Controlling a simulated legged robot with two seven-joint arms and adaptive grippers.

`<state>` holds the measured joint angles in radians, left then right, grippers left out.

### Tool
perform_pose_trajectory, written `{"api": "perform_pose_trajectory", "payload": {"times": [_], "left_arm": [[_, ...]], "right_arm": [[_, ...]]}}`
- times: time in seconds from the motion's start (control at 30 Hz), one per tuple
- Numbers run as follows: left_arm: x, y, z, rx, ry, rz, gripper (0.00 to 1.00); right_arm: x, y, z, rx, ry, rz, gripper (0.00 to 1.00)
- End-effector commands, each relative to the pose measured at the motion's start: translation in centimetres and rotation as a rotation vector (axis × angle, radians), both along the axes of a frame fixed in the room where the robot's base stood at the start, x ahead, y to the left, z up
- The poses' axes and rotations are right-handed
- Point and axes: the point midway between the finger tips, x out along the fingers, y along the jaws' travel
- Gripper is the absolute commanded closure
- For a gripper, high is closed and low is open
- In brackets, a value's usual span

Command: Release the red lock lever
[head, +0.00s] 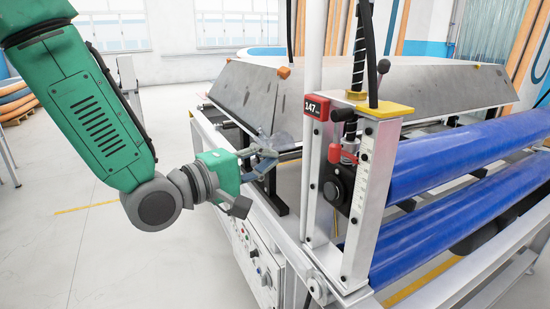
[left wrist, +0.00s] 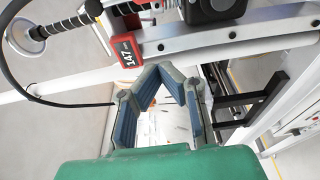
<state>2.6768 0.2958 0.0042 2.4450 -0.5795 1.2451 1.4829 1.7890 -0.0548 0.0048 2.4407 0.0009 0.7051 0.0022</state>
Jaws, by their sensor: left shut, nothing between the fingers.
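The red lock lever (head: 337,153) is a small red piece on the upright metal post, beside a black round knob and just below the black threaded rod. In the left wrist view a red part (left wrist: 93,8) shows at the top edge by the rod; I cannot tell if it is the lever's tip. My left gripper (head: 264,152) is left of the post, apart from the lever, beside the machine's frame. Its blue-grey fingers (left wrist: 171,78) are shut with nothing held. My right gripper is not in view.
A red display reading 147 (head: 316,106) sits on the post between my gripper and the lever. Blue rollers (head: 450,150) extend right of the post. A grey sloped panel (head: 290,100) lies behind. A control panel (head: 262,270) is below.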

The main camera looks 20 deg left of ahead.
Motion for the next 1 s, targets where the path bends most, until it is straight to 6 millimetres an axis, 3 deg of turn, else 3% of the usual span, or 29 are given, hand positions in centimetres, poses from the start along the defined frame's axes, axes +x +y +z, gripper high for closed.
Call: {"api": "perform_pose_trajectory", "payload": {"times": [0.37, 0.6, 1.0], "left_arm": [[7.2, -3.4, -0.1, 0.002, -0.001, -0.003, 1.0], [6.2, -6.4, 0.1, 0.001, 0.0, -0.002, 1.0], [6.1, -7.0, 0.0, -0.002, 0.001, 0.0, 1.0]], "right_arm": [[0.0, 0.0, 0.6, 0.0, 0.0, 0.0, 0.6], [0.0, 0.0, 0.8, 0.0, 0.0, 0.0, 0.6], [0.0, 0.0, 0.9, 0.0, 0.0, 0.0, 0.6]]}}
